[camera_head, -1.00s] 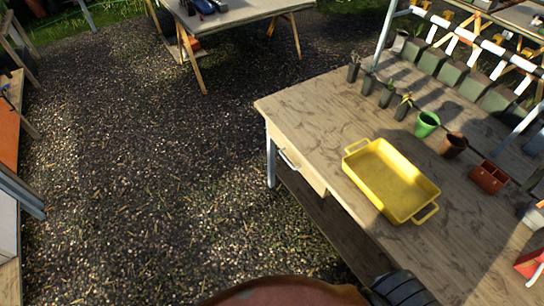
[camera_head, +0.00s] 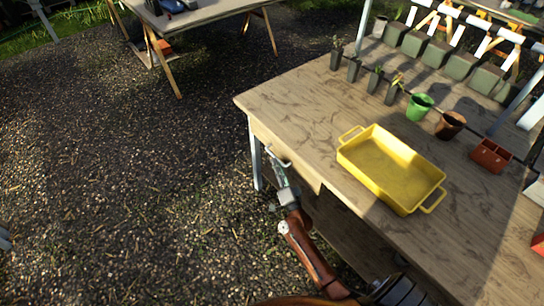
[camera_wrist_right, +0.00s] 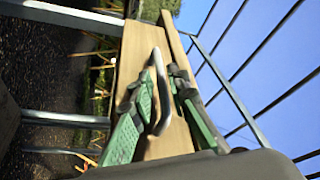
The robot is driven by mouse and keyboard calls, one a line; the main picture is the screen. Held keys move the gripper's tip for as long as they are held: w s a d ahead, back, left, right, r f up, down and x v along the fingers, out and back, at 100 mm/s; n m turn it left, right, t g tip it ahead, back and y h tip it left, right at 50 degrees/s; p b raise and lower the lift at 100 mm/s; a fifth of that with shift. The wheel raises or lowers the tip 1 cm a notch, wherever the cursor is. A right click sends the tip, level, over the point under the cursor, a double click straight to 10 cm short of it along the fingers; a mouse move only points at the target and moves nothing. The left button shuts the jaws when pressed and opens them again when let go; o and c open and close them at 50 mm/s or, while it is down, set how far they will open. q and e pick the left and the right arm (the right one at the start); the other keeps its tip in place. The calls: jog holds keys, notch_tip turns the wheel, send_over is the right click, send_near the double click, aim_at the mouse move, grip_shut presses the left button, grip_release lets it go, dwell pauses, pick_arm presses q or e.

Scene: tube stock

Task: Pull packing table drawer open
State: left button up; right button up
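The packing table (camera_head: 300,105) is wooden, with a drawer (camera_head: 297,167) under its top on the near left side. The drawer looks closed. Its silver bar handle (camera_head: 281,161) is partly covered by my right gripper (camera_head: 279,172). In the right wrist view, the U-shaped handle (camera_wrist_right: 162,75) stands out from the pale wooden drawer front (camera_wrist_right: 133,50). My right gripper (camera_wrist_right: 158,88) has its green-padded fingers apart, with the handle bar between them and a gap visible. My left gripper is out of view.
A yellow tray (camera_head: 345,155) stands on the table top near the drawer edge. Behind it are a green pot (camera_head: 419,107), a brown pot (camera_head: 449,125) and a red-brown container (camera_head: 490,156). The gravel (camera_head: 120,190) left of the table is clear.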

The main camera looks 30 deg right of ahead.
aim_at(273, 155)
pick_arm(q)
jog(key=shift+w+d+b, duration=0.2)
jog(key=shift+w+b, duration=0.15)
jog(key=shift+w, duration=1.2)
pick_arm(e)
jog(key=shift+x, duration=2.6)
jog(key=shift+f, duration=0.1)
jog(key=shift+c, duration=0.5)
grip_shut()
